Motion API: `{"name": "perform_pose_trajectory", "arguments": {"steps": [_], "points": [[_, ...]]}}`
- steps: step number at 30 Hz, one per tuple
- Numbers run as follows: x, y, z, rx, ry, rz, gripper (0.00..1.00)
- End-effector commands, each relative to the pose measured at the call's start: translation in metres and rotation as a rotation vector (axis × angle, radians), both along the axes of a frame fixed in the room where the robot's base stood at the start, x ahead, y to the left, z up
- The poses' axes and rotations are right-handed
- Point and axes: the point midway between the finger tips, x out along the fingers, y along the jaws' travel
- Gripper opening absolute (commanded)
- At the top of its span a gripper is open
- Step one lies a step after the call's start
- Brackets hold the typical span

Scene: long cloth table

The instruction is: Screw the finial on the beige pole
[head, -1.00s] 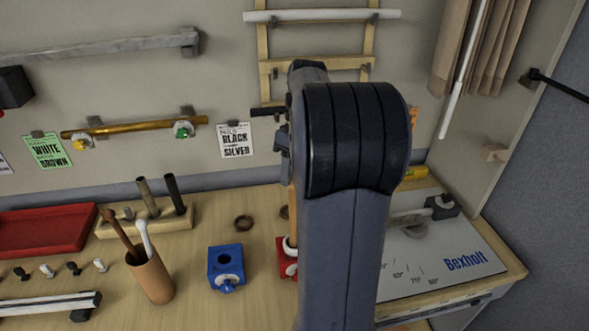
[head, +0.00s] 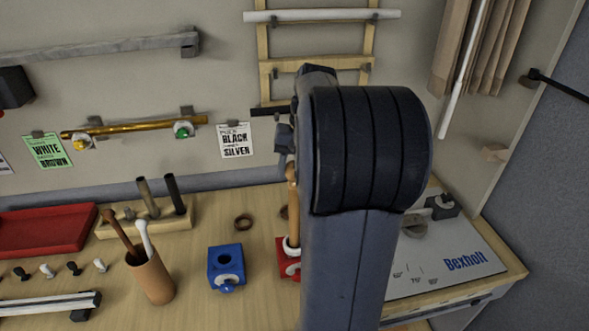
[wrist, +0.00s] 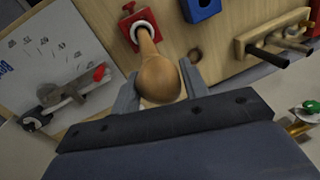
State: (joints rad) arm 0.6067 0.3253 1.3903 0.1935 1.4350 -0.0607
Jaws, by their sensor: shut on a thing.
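The beige pole (head: 293,205) stands upright in a red block (head: 287,262) with a white ring at its foot. In the wrist view the pole (wrist: 147,47) rises from the red block (wrist: 128,22) toward the camera. The round wooden finial (wrist: 160,80) is at the pole's near end, between the fingers of my gripper (wrist: 160,88), which is shut on it. The joint between finial and pole cannot be made out. In the head view my arm hides the finial and the fingers.
A blue block (head: 226,267) with a hole stands left of the red block. Further left are a cup (head: 150,278) with two sticks, a wooden rack (head: 145,222) with short dark rods, and a red tray (head: 45,232). A Bexholt board (head: 445,264) lies at the right.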

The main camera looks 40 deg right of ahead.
Motion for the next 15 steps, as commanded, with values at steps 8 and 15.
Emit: {"name": "perform_pose_trajectory", "arguments": {"steps": [8,15], "points": [[0.0000,0.0006,0.0006,0.000,-0.002,-0.314,0.23],[0.0005,0.0007,0.0008,0.000,-0.003,-0.574,0.23]]}}
